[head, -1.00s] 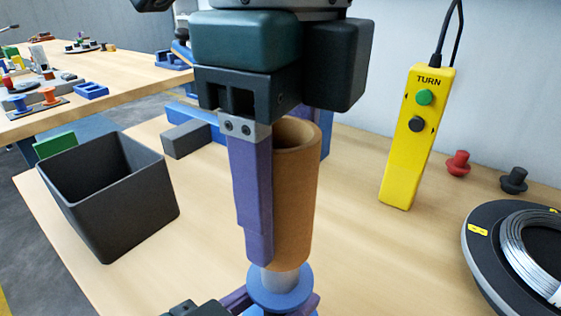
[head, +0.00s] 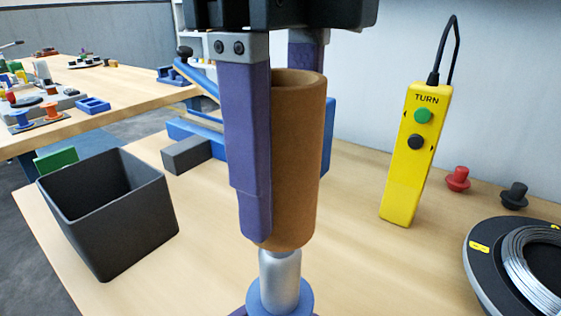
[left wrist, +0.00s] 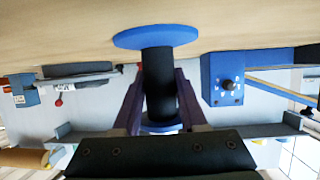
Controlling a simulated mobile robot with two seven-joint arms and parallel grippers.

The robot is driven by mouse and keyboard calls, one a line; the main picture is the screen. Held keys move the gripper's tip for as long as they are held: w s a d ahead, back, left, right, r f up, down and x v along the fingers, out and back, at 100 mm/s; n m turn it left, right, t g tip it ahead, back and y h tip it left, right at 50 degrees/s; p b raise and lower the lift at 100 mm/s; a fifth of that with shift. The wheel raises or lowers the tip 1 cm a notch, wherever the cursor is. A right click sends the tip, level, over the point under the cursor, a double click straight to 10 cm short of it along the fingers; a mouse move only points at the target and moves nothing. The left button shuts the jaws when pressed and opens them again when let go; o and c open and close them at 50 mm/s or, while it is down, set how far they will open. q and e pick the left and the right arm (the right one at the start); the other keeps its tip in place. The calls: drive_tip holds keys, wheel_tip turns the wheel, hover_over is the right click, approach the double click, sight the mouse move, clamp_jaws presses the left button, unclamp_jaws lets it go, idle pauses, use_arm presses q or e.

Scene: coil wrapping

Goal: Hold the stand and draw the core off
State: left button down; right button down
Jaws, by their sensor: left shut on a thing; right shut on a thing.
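The core (head: 295,160) is a brown tube, upright in the middle of the head view. My right gripper (head: 277,225) is shut on it from above, one purple finger along its near left side, the other mostly hidden behind it. Below the core, the stand's silver spindle (head: 279,278) rises from a blue flange (head: 298,300). The core's lower end is at the spindle's upper part; how much spindle is inside is hidden. In the left wrist view, my left gripper (left wrist: 160,95) is shut on the stand's black post (left wrist: 158,75), between two blue discs.
A dark open bin (head: 112,225) stands at the left of the table. A yellow TURN pendant (head: 405,185), a red knob (head: 457,179) and a black knob (head: 514,196) are at the right. A wire coil (head: 530,265) lies on a dark turntable (head: 482,265). A grey block (head: 187,154) sits behind.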

idle(0.4)
use_arm(q)
drive_tip(key=shift+c, duration=1.8)
unclamp_jaws()
